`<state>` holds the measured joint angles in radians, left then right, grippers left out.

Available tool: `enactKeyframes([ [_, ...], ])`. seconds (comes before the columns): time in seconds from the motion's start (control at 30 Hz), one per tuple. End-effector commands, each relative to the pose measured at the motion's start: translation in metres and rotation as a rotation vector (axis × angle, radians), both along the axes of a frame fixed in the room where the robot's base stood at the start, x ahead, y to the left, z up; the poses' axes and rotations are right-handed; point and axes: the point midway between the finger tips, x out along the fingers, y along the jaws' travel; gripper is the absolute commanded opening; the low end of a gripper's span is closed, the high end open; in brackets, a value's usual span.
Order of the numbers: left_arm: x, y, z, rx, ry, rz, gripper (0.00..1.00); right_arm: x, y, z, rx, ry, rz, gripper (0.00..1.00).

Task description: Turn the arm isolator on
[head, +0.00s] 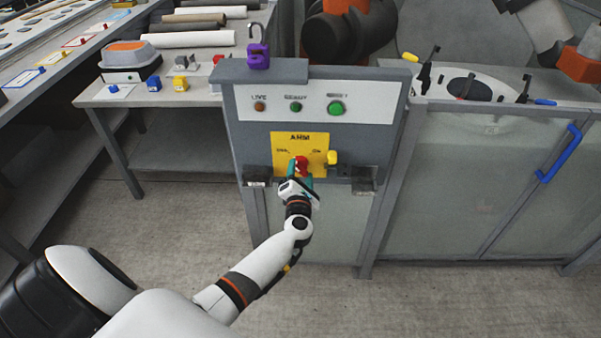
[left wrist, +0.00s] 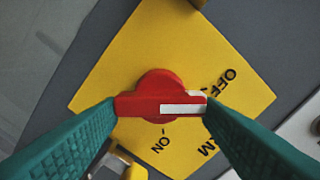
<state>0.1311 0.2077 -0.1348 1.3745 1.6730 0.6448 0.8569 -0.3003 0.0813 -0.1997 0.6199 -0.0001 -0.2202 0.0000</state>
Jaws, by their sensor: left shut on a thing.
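The arm isolator is a red rotary knob (head: 300,166) on a yellow plate (head: 284,141) marked ARM, OFF and ON, low on a grey panel. In the left wrist view, the red knob (left wrist: 160,92) has a handle bar with a white stripe. The stripe points right, between the OFF and ON marks and nearer OFF. My left gripper (head: 302,178) is at the knob, its teal fingers, also in the left wrist view (left wrist: 160,106), shut on the two ends of the bar. My right gripper is not in view.
The panel's white strip (head: 300,120) carries LIVE, READY and RESET above small round fittings. A yellow piece (head: 332,157) sticks out beside the plate. A purple padlock (head: 258,57) is on the panel top. A fenced cell with a blue handle (head: 560,155) stands right, a bench (head: 95,95) left.

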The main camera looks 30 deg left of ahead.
Motion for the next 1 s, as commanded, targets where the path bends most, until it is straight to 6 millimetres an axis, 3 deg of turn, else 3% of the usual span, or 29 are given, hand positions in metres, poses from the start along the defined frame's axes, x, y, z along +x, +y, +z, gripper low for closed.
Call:
enactKeyframes([
  [1.0, 0.0, -0.002, -0.005, 0.776, 0.484, -0.003, 0.36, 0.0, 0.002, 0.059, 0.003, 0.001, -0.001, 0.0],
])
